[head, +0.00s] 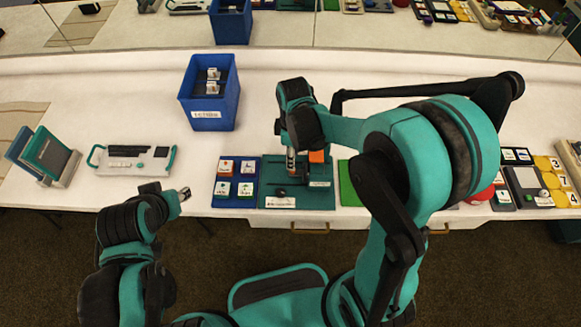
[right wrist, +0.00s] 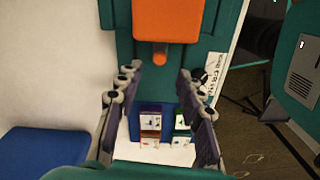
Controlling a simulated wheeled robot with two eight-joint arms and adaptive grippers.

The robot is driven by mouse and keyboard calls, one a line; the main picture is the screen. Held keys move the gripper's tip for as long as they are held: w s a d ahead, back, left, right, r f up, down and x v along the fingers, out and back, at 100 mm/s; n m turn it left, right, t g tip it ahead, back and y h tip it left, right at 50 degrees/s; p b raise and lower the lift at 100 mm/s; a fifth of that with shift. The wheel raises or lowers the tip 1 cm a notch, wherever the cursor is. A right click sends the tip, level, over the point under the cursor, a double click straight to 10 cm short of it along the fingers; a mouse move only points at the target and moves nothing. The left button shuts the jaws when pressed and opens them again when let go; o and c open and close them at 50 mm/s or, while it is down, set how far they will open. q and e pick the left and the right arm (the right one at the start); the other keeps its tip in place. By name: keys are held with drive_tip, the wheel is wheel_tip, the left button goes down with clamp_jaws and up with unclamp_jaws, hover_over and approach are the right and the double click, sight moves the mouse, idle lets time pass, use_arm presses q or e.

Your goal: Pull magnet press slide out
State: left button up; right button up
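The magnet press is a teal base (head: 320,196) at the table's front edge, with an orange block (head: 316,156) at its back. In the right wrist view the orange block (right wrist: 168,20) has a small round orange knob (right wrist: 160,57) on its near end. My right gripper (right wrist: 160,75) is open, its two fingers apart on either side of the line to the knob, with no contact visible. In the head view the right gripper (head: 291,160) reaches down over the press, partly hidden by its own arm. My left gripper (head: 184,194) is at the table's front edge, away from the press; its opening is unclear.
A blue board with picture tiles (head: 235,191) lies just left of the press. A blue bin (head: 210,98) stands behind. A white tray with teal handles (head: 132,160) and upright panels (head: 48,157) are at left. A green board (head: 348,183) lies to the right.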

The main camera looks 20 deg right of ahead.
wheel_tip(320, 180, down, 6)
drive_tip(key=shift+f+b, duration=0.15)
drive_tip(key=shift+b, duration=1)
drive_tip(key=shift+a, duration=0.1)
clamp_jaws()
